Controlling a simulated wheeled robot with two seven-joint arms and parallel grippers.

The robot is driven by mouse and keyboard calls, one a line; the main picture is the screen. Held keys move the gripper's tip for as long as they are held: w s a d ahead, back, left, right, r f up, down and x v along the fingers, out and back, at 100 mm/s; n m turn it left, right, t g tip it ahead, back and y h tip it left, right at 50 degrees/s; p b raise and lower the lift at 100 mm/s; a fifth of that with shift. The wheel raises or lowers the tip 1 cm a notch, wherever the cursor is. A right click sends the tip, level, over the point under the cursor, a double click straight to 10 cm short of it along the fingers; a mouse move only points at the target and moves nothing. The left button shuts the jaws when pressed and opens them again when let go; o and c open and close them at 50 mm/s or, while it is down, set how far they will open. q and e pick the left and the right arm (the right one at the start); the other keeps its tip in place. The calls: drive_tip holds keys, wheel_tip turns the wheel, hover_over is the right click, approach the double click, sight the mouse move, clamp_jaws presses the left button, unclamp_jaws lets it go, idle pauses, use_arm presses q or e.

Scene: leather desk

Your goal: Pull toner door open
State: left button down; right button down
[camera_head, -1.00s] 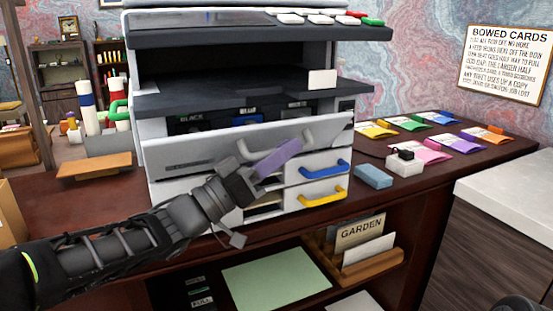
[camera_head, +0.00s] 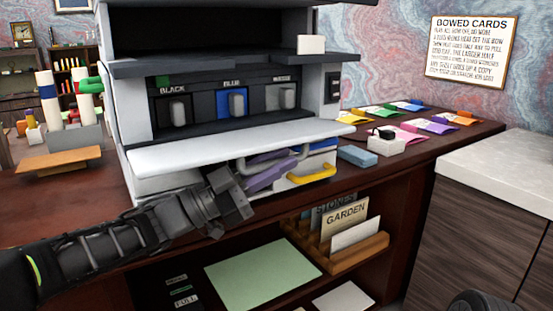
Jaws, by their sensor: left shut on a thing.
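The toner door (camera_head: 235,147) is a long white panel on the front of the printer. It is folded down, and its inner face lies nearly level. My left gripper (camera_head: 283,166), with purple fingers, is below the door and shut on the handle, though the door partly hides the grip. Behind the door the toner bay is exposed, with slots labelled black (camera_head: 179,111) and blue (camera_head: 232,103), and a third, grey one (camera_head: 287,96).
A blue block (camera_head: 357,156) and a white box (camera_head: 388,146) sit to the right on the desk. Coloured card packs (camera_head: 432,125) lie farther right. A shelf with a card rack (camera_head: 360,250) is below.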

use_arm(q)
drive_tip(key=shift+w+f, duration=0.15)
drive_tip(key=shift+f, duration=0.15)
use_arm(e)
drive_tip(key=shift+f, duration=0.1)
use_arm(q)
drive_tip(key=c, duration=1.7)
unclamp_jaws()
